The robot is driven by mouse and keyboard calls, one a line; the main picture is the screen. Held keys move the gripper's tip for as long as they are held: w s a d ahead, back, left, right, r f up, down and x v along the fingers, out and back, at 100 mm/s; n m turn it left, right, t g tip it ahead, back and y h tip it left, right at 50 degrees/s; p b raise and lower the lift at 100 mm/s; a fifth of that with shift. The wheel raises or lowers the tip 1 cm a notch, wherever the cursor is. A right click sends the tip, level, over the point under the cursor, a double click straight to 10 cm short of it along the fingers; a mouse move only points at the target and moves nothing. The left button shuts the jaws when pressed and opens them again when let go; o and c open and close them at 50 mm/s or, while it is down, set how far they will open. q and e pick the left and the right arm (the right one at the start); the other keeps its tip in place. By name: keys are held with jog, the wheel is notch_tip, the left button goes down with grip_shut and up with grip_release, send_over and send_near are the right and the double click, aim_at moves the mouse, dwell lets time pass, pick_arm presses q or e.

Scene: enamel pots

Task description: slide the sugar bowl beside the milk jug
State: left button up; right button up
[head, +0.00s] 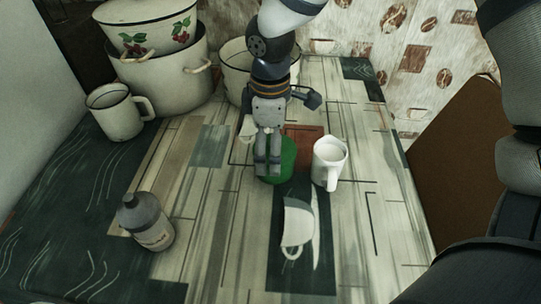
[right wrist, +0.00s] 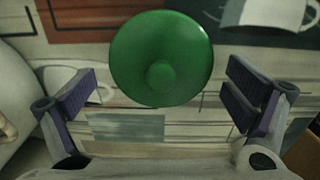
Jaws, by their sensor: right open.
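The sugar bowl appears to be the round green lidded pot (head: 286,160) on the table, partly hidden by my right gripper in the head view. In the right wrist view its glossy green lid (right wrist: 185,45) with a round knob lies ahead, between the lines of the fingers. My right gripper (head: 268,168) is open over the bowl; the fingers (right wrist: 166,96) are apart on either side and I see no contact. The white jug (head: 328,165), apparently the milk jug, stands just right of the bowl with a gap between. My left gripper is not in view.
Large enamel pots (head: 160,75) and another pot (head: 232,72) stand at the back; a white mug (head: 112,115) is at left. A grey-capped bottle (head: 150,225) stands front left. The white cup (head: 297,225) in front looks printed on the table. The front right is clear.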

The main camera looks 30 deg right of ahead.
notch_tip(320, 180, up, 7)
jog(key=shift+s+r, duration=0.1)
jog(key=shift+r, duration=0.05)
dwell(0.4)
